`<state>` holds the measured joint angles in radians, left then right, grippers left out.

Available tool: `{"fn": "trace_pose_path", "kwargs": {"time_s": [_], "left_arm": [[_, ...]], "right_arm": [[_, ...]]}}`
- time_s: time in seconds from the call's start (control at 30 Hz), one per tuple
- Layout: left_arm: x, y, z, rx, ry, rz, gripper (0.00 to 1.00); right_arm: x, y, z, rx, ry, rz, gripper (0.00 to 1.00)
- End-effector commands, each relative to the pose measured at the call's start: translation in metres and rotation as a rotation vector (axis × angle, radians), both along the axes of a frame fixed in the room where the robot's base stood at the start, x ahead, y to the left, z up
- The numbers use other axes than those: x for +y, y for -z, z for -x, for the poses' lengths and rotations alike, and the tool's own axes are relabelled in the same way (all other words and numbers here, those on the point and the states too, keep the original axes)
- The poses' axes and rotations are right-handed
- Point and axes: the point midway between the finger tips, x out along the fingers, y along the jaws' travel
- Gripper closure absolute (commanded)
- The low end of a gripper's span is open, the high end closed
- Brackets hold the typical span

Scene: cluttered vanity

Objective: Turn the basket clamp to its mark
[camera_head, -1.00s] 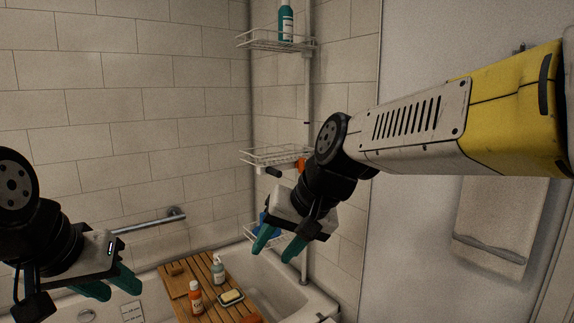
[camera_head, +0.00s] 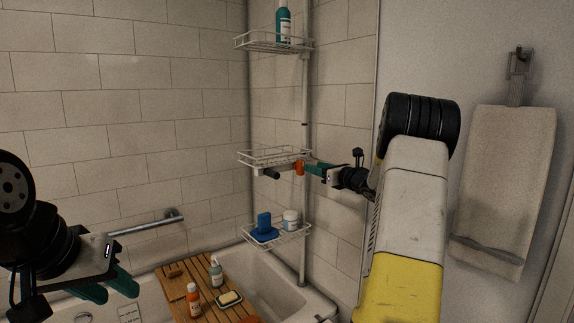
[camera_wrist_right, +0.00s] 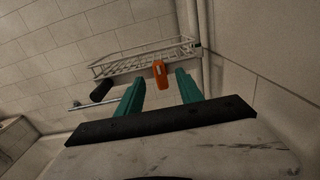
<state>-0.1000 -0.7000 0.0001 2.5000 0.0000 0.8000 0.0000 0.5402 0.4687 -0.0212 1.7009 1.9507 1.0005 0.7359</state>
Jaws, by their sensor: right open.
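The orange basket clamp (camera_head: 299,167) sits on the pole at the right end of the middle wire basket (camera_head: 262,158). In the right wrist view the clamp (camera_wrist_right: 160,74) hangs downward, roughly between the fingertips of my right gripper (camera_wrist_right: 159,83). My right gripper (camera_head: 310,168) is open and level with the clamp, just to its right; I cannot tell whether it touches. A mark for the clamp cannot be made out. My left gripper (camera_head: 112,290) is open and empty at the lower left, far from the clamp.
A black knob (camera_head: 271,174) sticks out under the middle basket. The upper basket (camera_head: 262,45) holds a teal bottle (camera_head: 284,24); the lower basket (camera_head: 287,236) holds a blue item and a jar. A wooden tray (camera_head: 205,283) with bottles spans the tub. A towel (camera_head: 505,180) hangs at right.

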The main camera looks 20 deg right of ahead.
Motion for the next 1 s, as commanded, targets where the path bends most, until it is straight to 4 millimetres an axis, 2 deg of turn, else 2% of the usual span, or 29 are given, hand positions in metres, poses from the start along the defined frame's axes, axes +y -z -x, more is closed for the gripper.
{"fn": "trace_pose_path", "kwargs": {"time_s": [0.2,0.4,0.77,0.83,1.0], "left_arm": [[0.000,0.000,0.000,0.000,0.000,0.000,0.64],[0.000,0.000,0.000,0.000,0.000,0.000,0.64],[0.000,0.000,0.000,0.000,0.000,0.000,0.64],[0.000,0.000,0.000,0.000,0.000,0.000,0.64],[0.000,0.000,0.000,0.000,0.000,0.000,0.64]], "right_arm": [[0.015,0.000,-0.033,-0.002,-0.006,0.002,0.56],[0.024,0.000,-0.057,0.000,-0.006,0.003,0.56],[0.026,0.000,-0.065,0.000,-0.004,0.004,0.56],[0.027,-0.001,-0.065,0.000,-0.004,0.004,0.64],[0.027,0.000,-0.065,0.000,-0.005,0.004,0.98]]}}
